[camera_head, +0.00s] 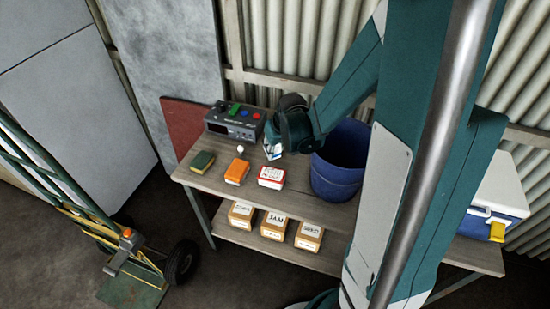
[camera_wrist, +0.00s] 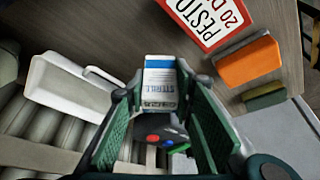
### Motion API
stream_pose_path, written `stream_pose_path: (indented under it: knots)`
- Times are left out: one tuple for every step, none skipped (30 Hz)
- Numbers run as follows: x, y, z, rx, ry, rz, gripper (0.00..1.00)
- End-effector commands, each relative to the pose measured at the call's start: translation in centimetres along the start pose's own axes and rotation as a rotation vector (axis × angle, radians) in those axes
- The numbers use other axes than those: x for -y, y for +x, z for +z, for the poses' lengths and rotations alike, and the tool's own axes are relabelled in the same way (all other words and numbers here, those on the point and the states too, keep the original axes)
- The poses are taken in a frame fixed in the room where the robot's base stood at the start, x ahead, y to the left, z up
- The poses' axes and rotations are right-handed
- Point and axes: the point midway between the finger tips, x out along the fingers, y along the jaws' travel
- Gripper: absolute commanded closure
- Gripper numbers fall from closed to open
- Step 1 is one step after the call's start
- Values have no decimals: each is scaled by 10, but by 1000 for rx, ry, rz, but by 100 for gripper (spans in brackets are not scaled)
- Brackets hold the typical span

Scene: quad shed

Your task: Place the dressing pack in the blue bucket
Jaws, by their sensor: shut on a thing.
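The dressing pack (camera_wrist: 160,85) is a small white box with a blue band and the word STERILE. In the wrist view it sits between the two green-padded fingers of my gripper (camera_wrist: 160,98), which is shut on it. In the head view the pack (camera_head: 272,150) shows as a small white and blue patch below my dark wrist, above the bench. The blue bucket (camera_head: 335,182) stands on the bench to the right of my gripper, its right side partly hidden by my arm. I cannot make out the bucket in the wrist view.
A grey control box (camera_head: 234,122) with coloured buttons stands behind. Brown boxes (camera_head: 273,226) sit on the lower shelf. A white cooler (camera_head: 500,190) is at right.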

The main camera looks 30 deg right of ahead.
Motion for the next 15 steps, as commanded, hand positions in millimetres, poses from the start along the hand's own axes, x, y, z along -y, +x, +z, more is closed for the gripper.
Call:
stream_pose_path:
  knots:
    - [0,3,1,0,0,0,83]
    - [0,3,1,0,0,0,83]
    - [0,4,2,0,0,0,83]
    - [0,4,2,0,0,0,83]
    - [0,4,2,0,0,0,83]
    - [0,4,2,0,0,0,83]
    - [0,4,2,0,0,0,83]
    - [0,4,2,0,0,0,83]
    - [0,4,2,0,0,0,83]
    - [0,4,2,0,0,0,83]
    - [0,4,2,0,0,0,83]
    - [0,4,2,0,0,0,83]
    - [0,4,2,0,0,0,83]
    - [0,5,2,0,0,0,83]
    - [0,6,2,0,0,0,83]
